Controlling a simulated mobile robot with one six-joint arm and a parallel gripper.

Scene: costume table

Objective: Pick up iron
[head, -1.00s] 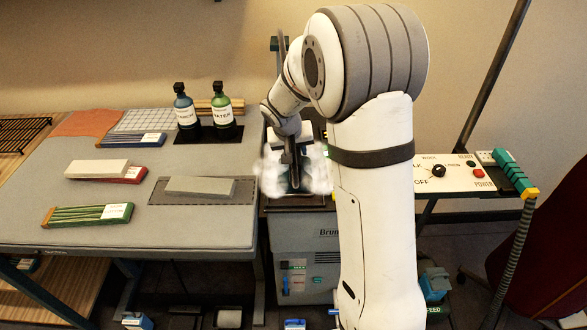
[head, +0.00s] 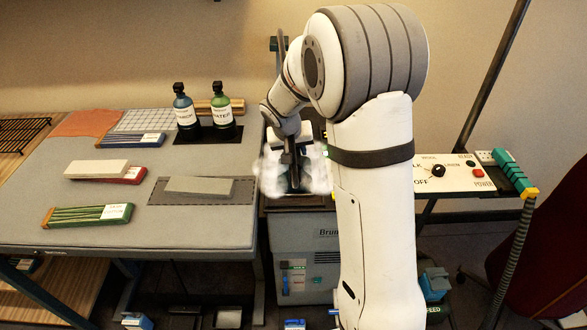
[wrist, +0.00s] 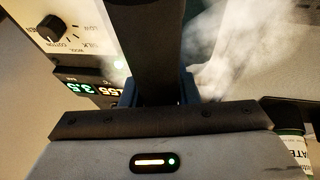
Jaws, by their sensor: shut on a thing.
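My gripper (head: 289,150) is at the top of the grey Brun-labelled station (head: 303,250), right of the pressing table. It is shut on the iron's dark handle (wrist: 155,45), which rises between the blue finger pads in the wrist view. White steam (head: 318,172) billows on both sides of it. The iron's lower part is mostly hidden by steam and my gripper. I cannot tell whether the iron touches the station's top.
A control panel (head: 455,177) with a dial stands to the right. The pressing table (head: 75,215) holds a blue bottle (head: 184,106), a green WATER bottle (head: 222,104) and several block-like items. A dark slanted pole (head: 494,75) stands behind the panel. Bare table top lies near the front edge.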

